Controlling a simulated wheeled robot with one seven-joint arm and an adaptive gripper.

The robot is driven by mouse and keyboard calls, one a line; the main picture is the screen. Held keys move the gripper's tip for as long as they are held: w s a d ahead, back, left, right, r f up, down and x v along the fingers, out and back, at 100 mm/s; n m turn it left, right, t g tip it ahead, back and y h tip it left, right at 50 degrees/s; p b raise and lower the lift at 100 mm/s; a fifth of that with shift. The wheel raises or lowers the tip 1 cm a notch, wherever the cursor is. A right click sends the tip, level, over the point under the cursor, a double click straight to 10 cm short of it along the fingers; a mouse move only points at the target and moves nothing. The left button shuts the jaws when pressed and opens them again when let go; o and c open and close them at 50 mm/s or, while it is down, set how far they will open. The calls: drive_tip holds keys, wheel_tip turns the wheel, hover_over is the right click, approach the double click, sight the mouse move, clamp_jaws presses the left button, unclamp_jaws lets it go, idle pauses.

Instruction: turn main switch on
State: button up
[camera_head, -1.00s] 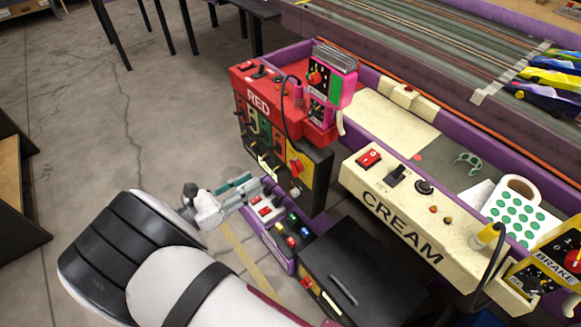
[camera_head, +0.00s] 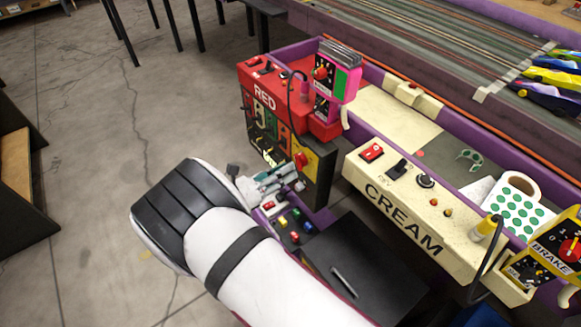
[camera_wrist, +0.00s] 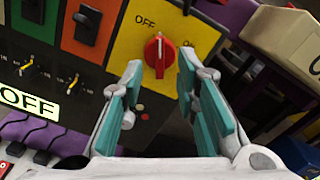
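The main switch is a red rotary knob (camera_wrist: 158,52) on a yellow plate (camera_wrist: 190,32). In the wrist view an OFF label stands at its upper left, and its white mark points roughly straight up. In the head view the knob (camera_head: 301,160) sits on the side of the red control box (camera_head: 310,125). My gripper (camera_wrist: 158,78) is open, its teal-padded fingers spread to the left and right of the knob. The fingertips appear just below and in front of it; I cannot tell whether they touch. In the head view my gripper (camera_head: 285,178) is at the box's lower front.
A purple panel with coloured buttons (camera_head: 290,228) lies just below my gripper. A black box (camera_head: 365,265) stands to its right. The cream control box (camera_head: 415,205) is further right. Open floor (camera_head: 90,150) lies to the left.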

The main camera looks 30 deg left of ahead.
sight(300, 161)
drive_tip(key=shift+x, duration=1.4)
clamp_jaws()
drive_tip(key=m+b, duration=0.3)
drive_tip(key=m, duration=1.1)
drive_tip(key=shift+b, duration=0.4)
